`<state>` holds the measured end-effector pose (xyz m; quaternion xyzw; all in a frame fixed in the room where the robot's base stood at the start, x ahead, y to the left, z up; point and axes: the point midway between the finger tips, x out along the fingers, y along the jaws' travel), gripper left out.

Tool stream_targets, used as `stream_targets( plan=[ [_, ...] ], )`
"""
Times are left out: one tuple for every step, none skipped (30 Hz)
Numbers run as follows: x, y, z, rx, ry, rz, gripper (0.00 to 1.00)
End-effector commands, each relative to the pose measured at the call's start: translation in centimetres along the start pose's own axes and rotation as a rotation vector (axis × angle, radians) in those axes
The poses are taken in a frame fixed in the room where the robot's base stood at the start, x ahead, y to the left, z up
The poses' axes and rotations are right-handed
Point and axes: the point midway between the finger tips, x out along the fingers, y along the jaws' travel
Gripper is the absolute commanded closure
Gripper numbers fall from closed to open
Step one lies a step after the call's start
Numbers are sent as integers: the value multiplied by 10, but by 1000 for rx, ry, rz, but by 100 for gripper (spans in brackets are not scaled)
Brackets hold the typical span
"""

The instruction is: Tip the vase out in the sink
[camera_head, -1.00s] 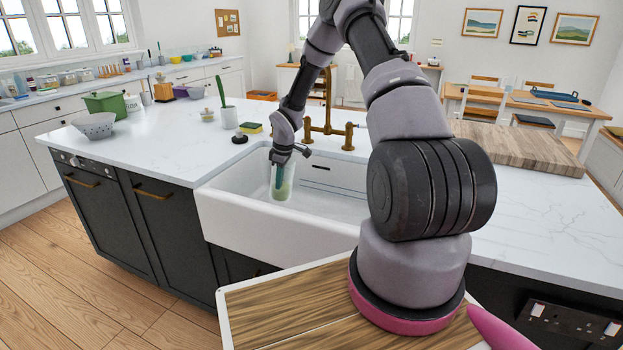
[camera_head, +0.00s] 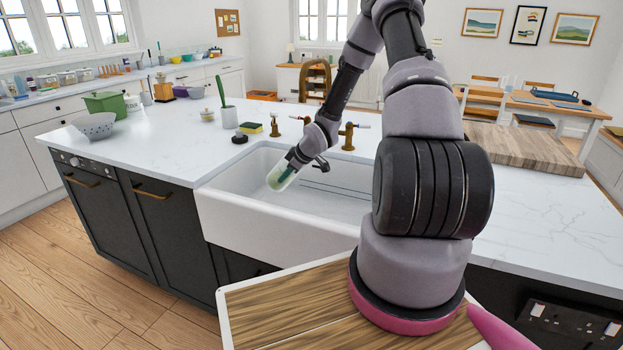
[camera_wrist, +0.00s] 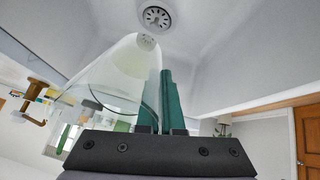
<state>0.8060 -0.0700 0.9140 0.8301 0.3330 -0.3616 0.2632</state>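The vase (camera_head: 281,175) is clear glass and hangs tilted inside the white sink (camera_head: 243,206), its far end toward the lower left. My gripper (camera_head: 296,160) is at its upper end. In the wrist view the vase (camera_wrist: 112,75) runs away from me, with its wide rim near my gripper (camera_wrist: 158,90) and its narrow end toward the drain (camera_wrist: 156,17). The two green fingers are close together at the rim, with the glass wall between them. Whether any liquid is inside, I cannot tell.
Brass taps (camera_head: 348,134) stand behind the sink, with my arm in front of part of them. A wooden board (camera_head: 522,146) lies at the right.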

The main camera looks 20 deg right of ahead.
Motion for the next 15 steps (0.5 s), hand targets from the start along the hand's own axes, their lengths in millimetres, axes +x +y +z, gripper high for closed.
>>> stream_targets(
  plan=[
    [-2, 0, 0, 1, 24, 7, 100],
    [-2, 1, -1, 1, 38, 13, 100],
    [-3, 1, -2, 2, 58, 19, 100],
    [-4, 1, -3, 2, 72, 23, 100],
    [-4, 1, -3, 2, 87, 28, 100],
    [-6, 2, -4, 2, 105, 34, 100],
    [-6, 2, -4, 3, 118, 39, 100],
    [-7, 2, -6, 2, 134, 43, 100],
    [-8, 2, -7, 1, 151, 49, 100],
    [-8, 3, -8, 0, 160, 52, 100],
    [-8, 3, -9, -1, 164, 53, 100],
    [-8, 3, -9, -2, 168, 55, 100],
    [-8, 3, -9, -2, 172, 56, 100],
    [-8, 3, -9, -2, 175, 57, 100],
    [-8, 3, -10, -2, 180, 59, 100]
  ],
)
